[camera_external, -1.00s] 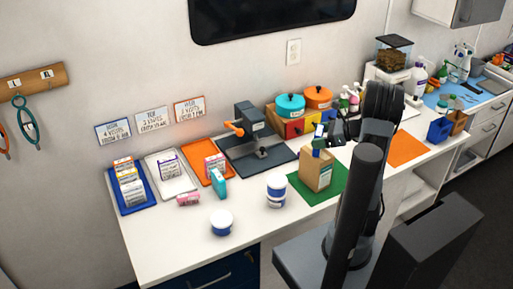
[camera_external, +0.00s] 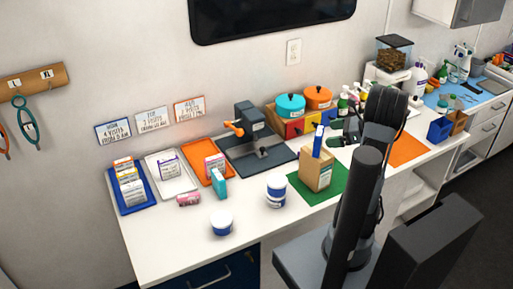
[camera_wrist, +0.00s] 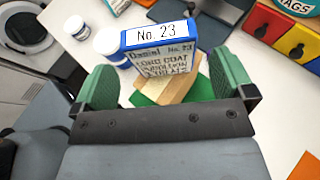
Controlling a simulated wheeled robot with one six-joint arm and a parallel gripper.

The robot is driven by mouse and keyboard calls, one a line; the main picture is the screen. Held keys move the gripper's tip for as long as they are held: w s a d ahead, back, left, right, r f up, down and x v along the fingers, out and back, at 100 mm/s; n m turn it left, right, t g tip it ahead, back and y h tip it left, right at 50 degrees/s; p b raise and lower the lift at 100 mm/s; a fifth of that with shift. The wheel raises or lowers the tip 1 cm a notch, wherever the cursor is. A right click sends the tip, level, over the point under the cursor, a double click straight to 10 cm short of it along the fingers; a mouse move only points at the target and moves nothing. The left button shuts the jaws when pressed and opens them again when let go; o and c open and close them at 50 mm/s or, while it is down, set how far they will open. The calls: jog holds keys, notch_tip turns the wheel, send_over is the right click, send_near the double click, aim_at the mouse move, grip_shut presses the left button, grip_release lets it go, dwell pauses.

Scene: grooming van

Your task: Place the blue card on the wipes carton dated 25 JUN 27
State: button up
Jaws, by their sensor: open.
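The blue card (camera_external: 318,141) stands upright in a tan box (camera_external: 316,176) on a green mat. In the wrist view its blue header (camera_wrist: 160,34) reads "No. 23", with "Daniel" and "LONG COAT" below. In the external view my arm partly hides the gripper. Small cartons include a pink-and-white one (camera_external: 214,164) on the orange tray, a teal one (camera_external: 219,188) and a pink one (camera_external: 188,199). No date is legible.
Blue (camera_external: 141,205), white (camera_external: 186,188) and orange trays line the left counter; the blue one holds several cards. Two blue-and-white tubs (camera_external: 276,194) (camera_external: 221,223) stand near the front. A dark press (camera_external: 255,155) stands behind. The front-left counter is mostly clear.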

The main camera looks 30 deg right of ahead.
jog(key=v, duration=0.6)
jog(key=shift+s+d+r, duration=0.15)
jog(key=shift+s+d, duration=0.1)
jog(key=shift+s, duration=0.05)
